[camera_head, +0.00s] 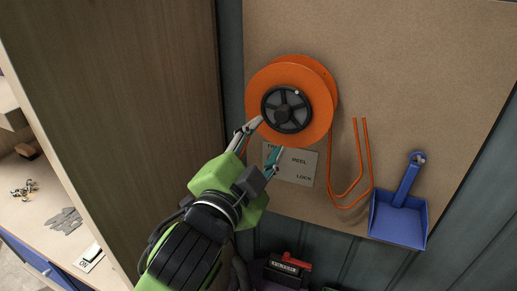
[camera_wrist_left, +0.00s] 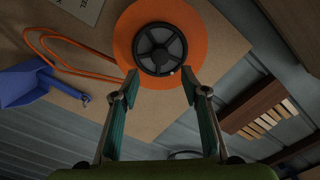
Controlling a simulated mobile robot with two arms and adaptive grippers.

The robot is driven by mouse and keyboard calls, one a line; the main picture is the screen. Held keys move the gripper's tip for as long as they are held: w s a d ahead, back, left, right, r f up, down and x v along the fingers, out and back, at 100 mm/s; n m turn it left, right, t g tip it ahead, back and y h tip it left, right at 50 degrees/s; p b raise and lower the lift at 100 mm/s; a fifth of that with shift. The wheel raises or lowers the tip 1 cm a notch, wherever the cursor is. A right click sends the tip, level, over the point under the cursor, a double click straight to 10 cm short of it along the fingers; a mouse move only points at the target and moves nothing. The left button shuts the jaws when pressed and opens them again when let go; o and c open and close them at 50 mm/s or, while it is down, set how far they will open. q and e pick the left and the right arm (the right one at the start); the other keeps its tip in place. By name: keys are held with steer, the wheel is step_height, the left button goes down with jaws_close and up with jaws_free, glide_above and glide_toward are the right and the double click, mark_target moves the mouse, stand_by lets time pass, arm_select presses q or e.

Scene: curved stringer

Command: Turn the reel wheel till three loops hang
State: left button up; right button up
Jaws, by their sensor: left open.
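An orange reel (camera_head: 259,85) is mounted on a tan board, with a black spoked wheel (camera_head: 286,109) at its centre. The wheel has a small pale spot near its rim. My left gripper (camera_head: 268,136) is open in front of the reel's lower part, its fingers apart and empty. In the left wrist view the open fingers (camera_wrist_left: 160,82) point at the wheel (camera_wrist_left: 159,50), one on each side below it. Orange cord (camera_head: 371,165) hangs from the reel's right side in narrow bends; I cannot tell how many loops. My right gripper is not in view.
A label (camera_head: 300,165) with "REEL" and "LOCK" sits below the reel, partly hidden by my gripper. A blue dustpan (camera_head: 398,222) hangs at right. A wooden panel (camera_head: 120,110) stands at left. A dark item with a red part (camera_head: 290,262) is below.

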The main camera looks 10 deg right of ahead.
arm_select(q)
steer(key=shift+v, duration=1.5)
